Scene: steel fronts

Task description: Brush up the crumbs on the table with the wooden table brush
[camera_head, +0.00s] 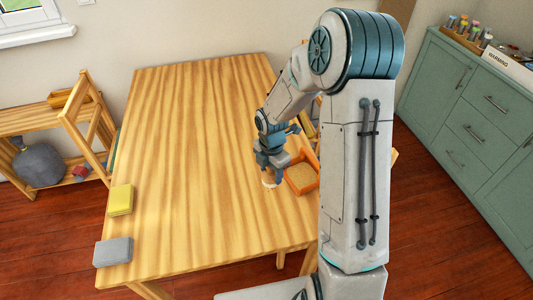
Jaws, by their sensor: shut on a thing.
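My gripper (268,170) is low over the right part of the wooden table (190,150), pointing down. It is shut on a small pale thing, taken to be the wooden table brush (269,182), whose lower end shows under the fingers at or close to the tabletop. Most of the brush is hidden by the gripper. An orange tray (314,187) with a tan inside stands just right of the gripper, partly behind my arm. I cannot make out single crumbs on the table at this size.
A yellow sponge (120,200) and a grey block (113,252) lie at the table's left edge. A wooden chair (88,120) stands left of the table. Green cabinets (470,115) stand at the right. The table's middle is clear.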

